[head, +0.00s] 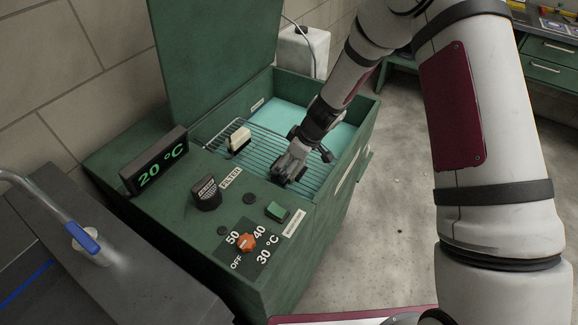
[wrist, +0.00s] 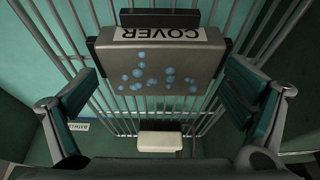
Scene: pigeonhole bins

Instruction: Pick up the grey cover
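The grey cover (wrist: 160,62) is a block with a black edge, a COVER label and blue dots on its face. In the wrist view it sits at upper centre over a wire rack (wrist: 110,113). My gripper (wrist: 163,97) is open, with one finger on each side of the cover and visible gaps between. In the head view my gripper (head: 290,168) is low over the rack (head: 258,152) inside the green bath, and I cannot make out the cover there.
A white block with a dark base (head: 238,139) is on the rack; it also shows in the wrist view (wrist: 160,141). The green bath (head: 355,140) has raised walls and an upright lid (head: 215,60). A 20 °C display (head: 155,163) and knobs stand on its top. Open floor lies to the right.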

